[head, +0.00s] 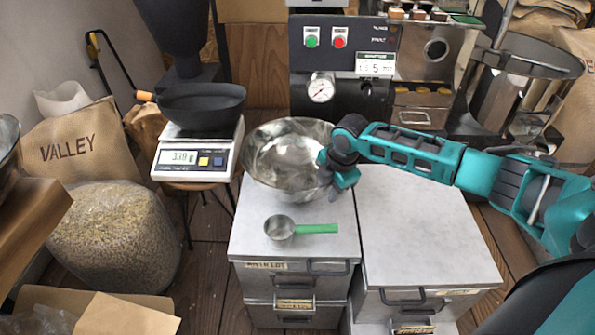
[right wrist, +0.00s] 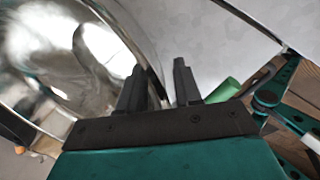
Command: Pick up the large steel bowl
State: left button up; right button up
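The large steel bowl (head: 285,155) is at the back of the left grey cabinet top (head: 258,212), with its shiny inside facing up. My right gripper (head: 328,170) is at the bowl's right front rim, its arm reaching in from the right. In the right wrist view, the bowl (right wrist: 70,55) fills the left side. The right gripper's two fingers (right wrist: 159,82) stand apart, and the rim runs between them with a visible gap. I cannot tell whether either finger touches the bowl. My left gripper is in neither view.
A steel scoop (head: 280,228) with a green handle lies in front of the bowl. A scale (head: 197,160) carrying a black pan (head: 200,104) stands to the left. The control panel with a gauge (head: 321,88) is behind. The right cabinet top (head: 425,230) is clear.

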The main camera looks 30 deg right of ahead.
grip_shut()
jog(key=shift+r, duration=0.1)
jog(key=shift+r, duration=0.1)
dwell(0.5)
